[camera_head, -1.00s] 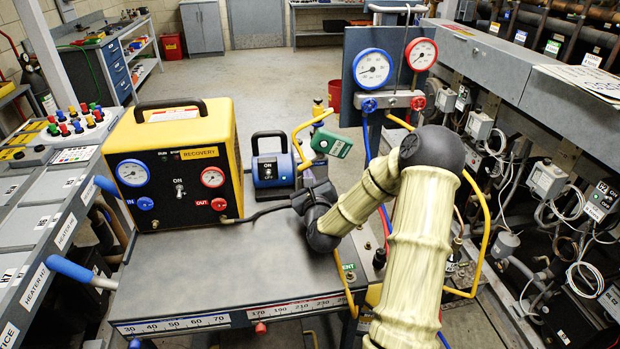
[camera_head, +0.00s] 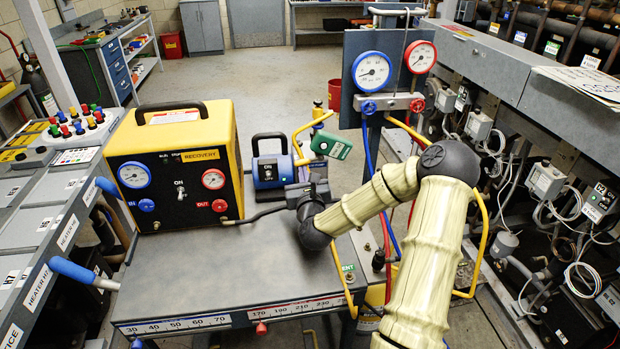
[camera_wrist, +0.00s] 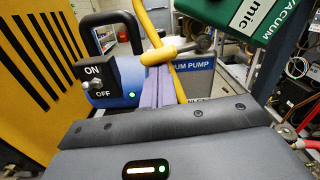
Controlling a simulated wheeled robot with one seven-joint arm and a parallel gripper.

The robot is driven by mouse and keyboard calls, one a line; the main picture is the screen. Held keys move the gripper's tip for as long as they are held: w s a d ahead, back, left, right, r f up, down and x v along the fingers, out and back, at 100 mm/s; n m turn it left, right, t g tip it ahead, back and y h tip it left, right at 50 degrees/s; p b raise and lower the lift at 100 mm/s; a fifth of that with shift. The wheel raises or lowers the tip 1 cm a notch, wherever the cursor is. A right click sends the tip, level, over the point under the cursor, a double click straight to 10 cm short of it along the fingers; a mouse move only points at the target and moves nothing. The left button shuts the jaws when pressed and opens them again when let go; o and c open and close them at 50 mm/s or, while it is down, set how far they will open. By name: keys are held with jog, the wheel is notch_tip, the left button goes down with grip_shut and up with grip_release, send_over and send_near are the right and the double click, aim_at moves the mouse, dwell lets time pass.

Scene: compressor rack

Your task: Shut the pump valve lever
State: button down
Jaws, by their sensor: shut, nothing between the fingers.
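The yellow pump valve lever (camera_wrist: 175,52) shows in the wrist view with a metal pivot at its right end, above and ahead of my fingers. In the head view a yellow bent piece (camera_head: 313,124), which looks like the lever, rises by the blue vacuum pump (camera_head: 268,170). The pump (camera_wrist: 118,92) has a black handle and an ON/OFF switch box. My gripper (camera_wrist: 158,82) is shut and empty, pointing toward the pump, apparently apart from the lever. In the head view my gripper (camera_head: 299,190) is beside the pump's near right side; its fingertips are hard to see.
The yellow recovery unit (camera_head: 222,150) stands left of the pump. A green vacuum gauge (camera_head: 331,146) hangs close on the right, also large in the wrist view (camera_wrist: 262,15). Gauges and hoses stand behind my arm. The grey bench top (camera_head: 220,275) is clear in front.

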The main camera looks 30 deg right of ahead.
jog(key=shift+w+a+r+m, duration=0.15)
jog(key=shift+r+m, duration=0.35)
jog(key=shift+m, duration=0.3)
jog(key=f+b, duration=0.2)
jog(key=f, duration=0.1)
jog(key=f+b, duration=0.1)
jog(key=shift+s+f, duration=0.25)
jog(key=shift+s, duration=0.15)
jog(key=v, duration=0.5)
jog(key=r+p+v, duration=0.1)
jog(key=v, duration=0.2)
jog(key=p+v, duration=0.1)
jog(key=p, duration=0.2)
jog(key=shift+s+a+f, duration=0.15)
jog(key=shift+s, duration=0.15)
jog(key=shift+s+a+f+p, duration=0.1)
jog(key=shift+s+p, duration=0.15)
jog(key=shift+p, duration=0.2)
jog(key=shift+f, duration=0.1)
